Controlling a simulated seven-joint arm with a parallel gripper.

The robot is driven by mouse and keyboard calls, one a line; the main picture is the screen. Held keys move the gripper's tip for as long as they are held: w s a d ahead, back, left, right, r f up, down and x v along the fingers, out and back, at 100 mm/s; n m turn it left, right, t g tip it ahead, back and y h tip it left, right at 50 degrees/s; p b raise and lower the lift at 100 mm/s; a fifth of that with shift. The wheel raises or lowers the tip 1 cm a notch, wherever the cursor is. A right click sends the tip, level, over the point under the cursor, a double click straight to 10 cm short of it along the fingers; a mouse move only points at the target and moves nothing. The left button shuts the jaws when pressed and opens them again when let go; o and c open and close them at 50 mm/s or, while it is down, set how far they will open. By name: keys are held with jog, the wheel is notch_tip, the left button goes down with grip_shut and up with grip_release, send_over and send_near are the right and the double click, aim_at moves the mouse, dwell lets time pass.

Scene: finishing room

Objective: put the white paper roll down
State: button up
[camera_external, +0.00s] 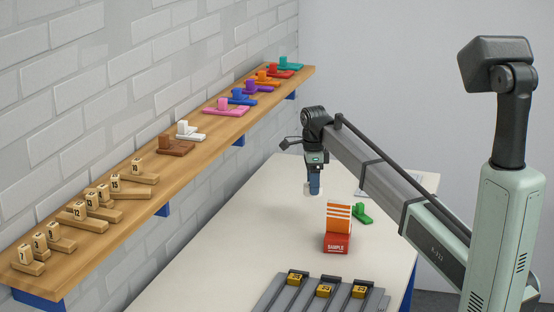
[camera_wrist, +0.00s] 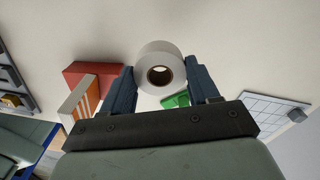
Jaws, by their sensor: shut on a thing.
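The white paper roll (camera_wrist: 160,55) is between the two dark blue fingers of my gripper (camera_wrist: 160,75) in the wrist view. Its round end with the dark core hole faces the camera. My gripper is shut on it. In the external view my gripper (camera_external: 314,188) points down over the far part of the white table (camera_external: 235,235). The roll (camera_external: 309,189) shows there as a small pale shape at the fingertips. I cannot tell whether it touches the table.
A red SAMPLE box (camera_external: 336,243) with an orange-striped block (camera_external: 339,216) stands nearer, beside a green object (camera_external: 361,214). Grey rails (camera_external: 290,296) with yellow blocks lie at the front. A wooden shelf (camera_external: 140,215) with several stands runs along the wall. The table's left middle is clear.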

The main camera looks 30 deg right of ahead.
jog(key=shift+n, duration=0.4)
jog(key=w+f, duration=0.1)
jog(key=f, duration=0.2)
jog(key=w+f, duration=0.1)
jog(key=f, duration=0.2)
jog(key=w+f, duration=0.1)
jog(key=f, duration=0.2)
jog(key=shift+w+a+f, duration=0.1)
jog(key=shift+w+f, duration=0.25)
jog(key=shift+w, duration=0.05)
jog(key=shift+f, duration=0.15)
jog(key=o, duration=1.1)
jog(key=shift+c, duration=0.2)
notch_tip(320, 180, up, 12)
jog(key=shift+r, duration=0.2)
